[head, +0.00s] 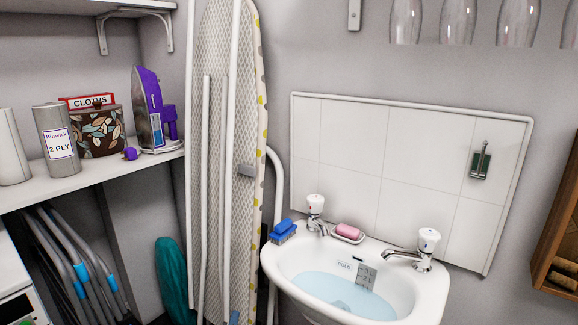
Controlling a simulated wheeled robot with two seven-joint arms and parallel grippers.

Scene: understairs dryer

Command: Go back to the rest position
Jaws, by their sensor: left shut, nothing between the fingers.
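I can make out neither my left nor my right gripper in the head view. No arm of mine shows clearly against the shelf, the ironing board or the sink. The task names no other object.
A white sink (275,262) with two taps and pale blue water stands at the lower middle. A blue brush-like item (283,231) and pink soap (348,231) sit on its rim. An ironing board (252,60) leans upright beside the shelf (105,178). An iron (151,115) stands on that shelf.

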